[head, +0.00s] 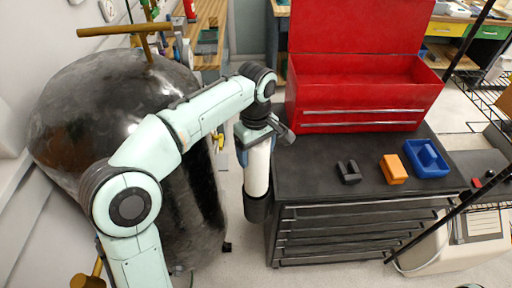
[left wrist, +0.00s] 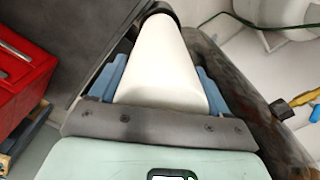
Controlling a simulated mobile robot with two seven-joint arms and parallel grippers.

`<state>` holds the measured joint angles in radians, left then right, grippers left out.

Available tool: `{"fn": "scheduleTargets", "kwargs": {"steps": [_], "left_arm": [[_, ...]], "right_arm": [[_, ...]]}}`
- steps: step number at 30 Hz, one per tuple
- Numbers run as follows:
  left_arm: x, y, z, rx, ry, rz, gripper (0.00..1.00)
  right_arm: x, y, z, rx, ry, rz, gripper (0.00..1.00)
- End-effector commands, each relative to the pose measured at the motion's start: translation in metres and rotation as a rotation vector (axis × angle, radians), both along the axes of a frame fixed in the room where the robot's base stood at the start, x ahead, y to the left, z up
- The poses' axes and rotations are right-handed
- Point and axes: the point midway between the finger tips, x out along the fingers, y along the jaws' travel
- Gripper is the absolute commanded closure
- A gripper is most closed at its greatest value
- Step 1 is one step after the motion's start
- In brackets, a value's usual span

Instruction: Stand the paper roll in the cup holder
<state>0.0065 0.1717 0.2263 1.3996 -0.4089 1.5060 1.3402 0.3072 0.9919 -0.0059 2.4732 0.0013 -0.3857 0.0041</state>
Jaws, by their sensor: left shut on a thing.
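The white paper roll (head: 257,168) hangs upright below my left gripper (head: 256,138) in the head view. The left gripper is shut on its upper part. In the left wrist view the blue fingers of the gripper (left wrist: 160,88) lie on both sides of the roll (left wrist: 160,60). The black cup holder (head: 258,209) is at the left side of the dark cabinet. The lower end of the roll meets the holder and appears to be inside its rim; how deep it sits is hidden. The holder's dark rim (left wrist: 165,8) curves around the far end in the left wrist view. My right gripper is not in view.
The dark drawer cabinet (head: 345,215) stands right of the roll. On it are a red toolbox (head: 360,97), a small black part (head: 348,172), an orange block (head: 393,169) and a blue tray (head: 427,160). A large black tank (head: 85,110) stands left, behind my arm.

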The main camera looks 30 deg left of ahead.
Motion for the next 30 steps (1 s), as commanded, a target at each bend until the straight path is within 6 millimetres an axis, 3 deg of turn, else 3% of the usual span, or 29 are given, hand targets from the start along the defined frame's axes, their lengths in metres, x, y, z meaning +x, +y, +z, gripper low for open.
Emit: {"fn": "scheduleTargets", "kwargs": {"steps": [30], "left_arm": [[0.0, -0.001, -0.084, 0.0, 0.001, -0.002, 0.86]], "right_arm": [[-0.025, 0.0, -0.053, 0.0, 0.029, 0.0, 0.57]]}}
